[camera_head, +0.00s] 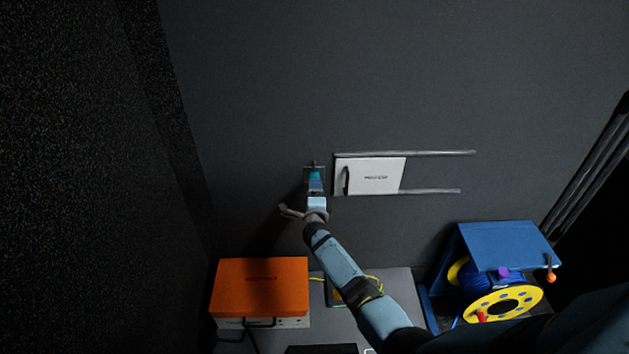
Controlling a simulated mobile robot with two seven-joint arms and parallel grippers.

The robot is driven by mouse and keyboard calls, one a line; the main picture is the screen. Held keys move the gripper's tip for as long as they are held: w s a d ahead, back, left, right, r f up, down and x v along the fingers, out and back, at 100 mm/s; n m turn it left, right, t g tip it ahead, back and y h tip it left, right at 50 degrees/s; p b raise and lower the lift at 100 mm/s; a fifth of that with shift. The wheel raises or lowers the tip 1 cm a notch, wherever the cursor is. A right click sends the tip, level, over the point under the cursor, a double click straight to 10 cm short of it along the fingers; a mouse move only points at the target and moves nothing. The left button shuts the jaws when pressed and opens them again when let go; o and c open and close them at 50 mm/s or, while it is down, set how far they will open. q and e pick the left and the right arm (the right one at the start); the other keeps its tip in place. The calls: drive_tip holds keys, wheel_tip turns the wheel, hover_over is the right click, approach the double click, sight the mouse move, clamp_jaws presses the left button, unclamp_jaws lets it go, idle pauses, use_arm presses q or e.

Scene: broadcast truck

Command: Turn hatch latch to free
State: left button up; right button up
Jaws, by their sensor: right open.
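The hatch (381,178) is a white sliding panel with a dark upright handle (347,180) near its left edge, set in the dark wall. The latch (313,166) is a small grey piece on the wall, left of the hatch; my right gripper covers most of it. My right gripper (315,173) is open at the latch, with its arm reaching up from the lower right. I cannot tell whether the fingers touch the latch or which way the latch points. My left gripper is not in view.
Two grey rails (440,153) run above and below the hatch, with bare wall to its right. Below stand an orange-topped case (262,285) at left and a blue stand (507,245) with a yellow cable reel (478,309) at right. A grey surface (398,283) lies between them.

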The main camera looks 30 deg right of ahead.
drive_tip(key=shift+p+v, duration=0.35)
drive_tip(key=shift+v, duration=1.05)
